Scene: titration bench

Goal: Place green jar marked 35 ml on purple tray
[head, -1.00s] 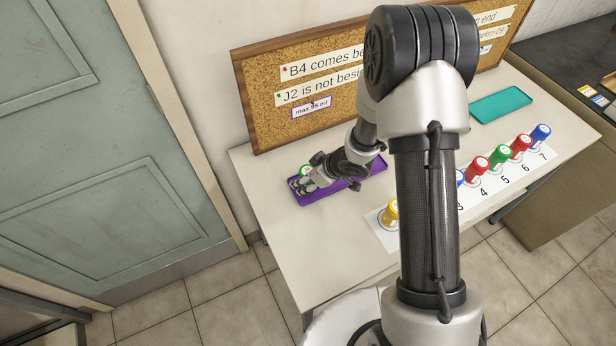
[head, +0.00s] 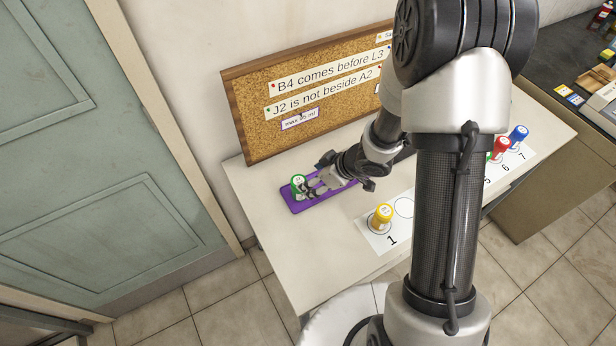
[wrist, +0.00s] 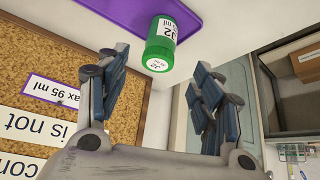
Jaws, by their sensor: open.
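The green jar (head: 298,184) stands upright at the left end of the purple tray (head: 296,209). In the wrist view the jar (wrist: 160,46) shows a white label reading J2; I cannot read a volume on it. The tray (wrist: 135,12) lies under it there. My gripper (head: 313,186) is open, just right of the jar in the head view. In the wrist view its fingers are spread, and the jar is ahead of the opening, apparently clear of both fingers. My arm hides the tray's right end.
A yellow jar (head: 382,215) stands on spot 1 of the numbered white strip (head: 374,241). Red (head: 500,146) and blue (head: 518,135) jars stand toward its far end; my arm hides its middle. A cork board (head: 258,130) stands behind the tray.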

